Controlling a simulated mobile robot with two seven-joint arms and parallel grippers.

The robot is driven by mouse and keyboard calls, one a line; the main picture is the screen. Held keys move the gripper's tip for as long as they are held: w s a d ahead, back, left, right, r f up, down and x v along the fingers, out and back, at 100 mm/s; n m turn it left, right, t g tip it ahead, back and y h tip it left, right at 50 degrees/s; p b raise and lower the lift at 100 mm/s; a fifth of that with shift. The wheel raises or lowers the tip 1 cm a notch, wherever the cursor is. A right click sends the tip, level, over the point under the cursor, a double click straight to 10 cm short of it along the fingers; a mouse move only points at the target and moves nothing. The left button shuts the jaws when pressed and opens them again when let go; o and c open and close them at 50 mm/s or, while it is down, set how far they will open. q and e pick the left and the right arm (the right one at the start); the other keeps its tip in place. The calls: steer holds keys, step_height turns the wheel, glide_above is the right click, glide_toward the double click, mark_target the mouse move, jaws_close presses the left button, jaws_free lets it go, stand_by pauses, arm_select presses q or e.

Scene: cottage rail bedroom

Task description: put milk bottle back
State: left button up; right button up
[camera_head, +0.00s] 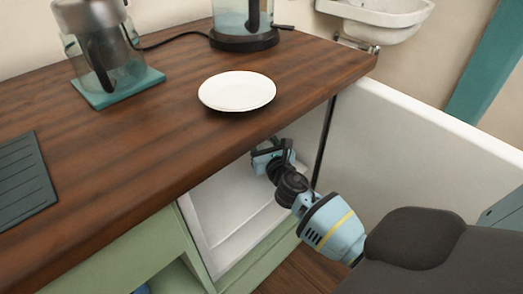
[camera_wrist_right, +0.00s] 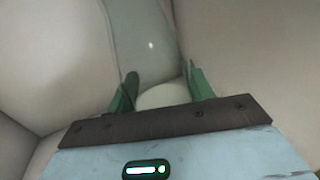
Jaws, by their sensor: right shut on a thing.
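My right gripper (camera_wrist_right: 163,84) reaches into a white-lined compartment (camera_head: 222,205) under the wooden counter. In the right wrist view its two green fingers are shut on the milk bottle (camera_wrist_right: 146,38). The bottle looks translucent grey-green, with a pale rounded part (camera_wrist_right: 163,95) between the fingers. Pale walls lie close on both sides of it. I cannot tell whether the bottle touches a surface. My left gripper is not in view.
The counter (camera_head: 150,130) overhangs the compartment closely above my right arm. A white plate (camera_head: 237,91), a kettle (camera_head: 240,22) and a glass appliance (camera_head: 100,45) on a teal mat (camera_head: 118,89) stand on it. A white panel (camera_head: 400,140) stands to the right.

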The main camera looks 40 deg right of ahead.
step_height(320, 180, down, 3)
steer(key=shift+f+b, duration=0.1)
steer(key=shift+b, duration=0.95)
steer(key=shift+f, duration=0.25)
steer(key=shift+r, duration=0.2)
steer(key=shift+f, duration=0.1)
steer(key=shift+f+b, duration=0.15)
steer(key=shift+b, duration=0.15)
steer(key=o, duration=1.2)
steer(key=shift+o, duration=0.5)
